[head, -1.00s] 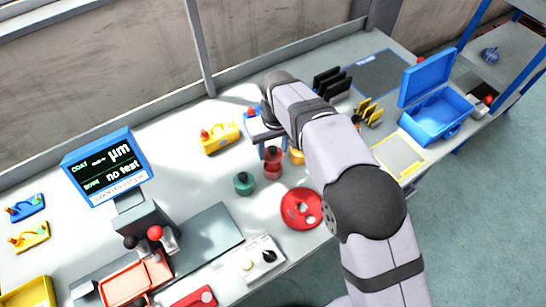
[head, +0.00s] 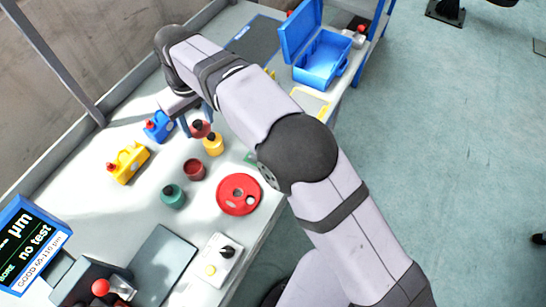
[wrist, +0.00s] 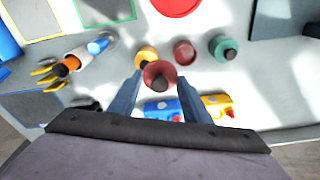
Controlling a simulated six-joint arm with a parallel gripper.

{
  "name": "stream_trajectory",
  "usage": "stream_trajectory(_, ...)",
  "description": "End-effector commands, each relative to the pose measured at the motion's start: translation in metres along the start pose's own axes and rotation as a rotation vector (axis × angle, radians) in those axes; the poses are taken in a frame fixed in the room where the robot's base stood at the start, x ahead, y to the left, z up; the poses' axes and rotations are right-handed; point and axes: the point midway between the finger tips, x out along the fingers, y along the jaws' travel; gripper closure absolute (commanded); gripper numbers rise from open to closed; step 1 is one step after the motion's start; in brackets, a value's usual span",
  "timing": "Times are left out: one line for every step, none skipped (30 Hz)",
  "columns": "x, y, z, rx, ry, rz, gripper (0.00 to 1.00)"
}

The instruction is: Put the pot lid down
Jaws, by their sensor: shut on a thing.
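My gripper (head: 194,121) is shut on the red pot lid (head: 200,129), a red disc with a dark knob. In the wrist view the lid (wrist: 158,69) sits between the two blue-grey fingers (wrist: 160,80). The lid is apart from the red pot (head: 194,170), which stands uncovered on the bench; it also shows in the wrist view (wrist: 184,50). I cannot tell the lid's exact height above the bench.
A red disc with holes (head: 239,195) lies near the front edge. An open blue case (head: 321,61) stands at the right. Bare bench (head: 95,215) shows left of the green pot.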

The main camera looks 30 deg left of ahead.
Motion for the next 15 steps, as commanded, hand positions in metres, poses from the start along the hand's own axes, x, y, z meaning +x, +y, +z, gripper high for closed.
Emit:
stream_trajectory(-0.006,0.012,-0.001,0.021,0.002,0.003,0.78)
stream_trajectory(-0.009,0.019,-0.002,0.032,0.003,0.004,0.78)
stream_trajectory(-0.013,0.027,-0.002,0.046,0.002,0.006,0.78)
stream_trajectory(-0.016,0.034,0.0,0.058,0.001,0.007,0.78)
stream_trajectory(-0.018,0.041,0.001,0.069,0.001,0.009,0.78)
stream_trajectory(-0.022,0.049,0.003,0.084,0.002,0.01,0.78)
stream_trajectory(-0.024,0.056,0.005,0.097,0.001,0.012,0.78)
stream_trajectory(-0.026,0.062,0.008,0.108,0.001,0.013,0.78)
stream_trajectory(-0.028,0.071,0.012,0.124,0.0,0.015,0.78)
stream_trajectory(-0.029,0.077,0.016,0.136,-0.001,0.016,0.78)
stream_trajectory(-0.03,0.083,0.019,0.148,-0.001,0.018,0.78)
stream_trajectory(-0.031,0.09,0.024,0.161,0.0,0.02,0.78)
stream_trajectory(-0.031,0.095,0.028,0.17,-0.002,0.02,0.78)
stream_trajectory(-0.032,0.1,0.032,0.181,-0.001,0.022,0.78)
stream_trajectory(-0.032,0.107,0.038,0.195,-0.001,0.024,0.78)
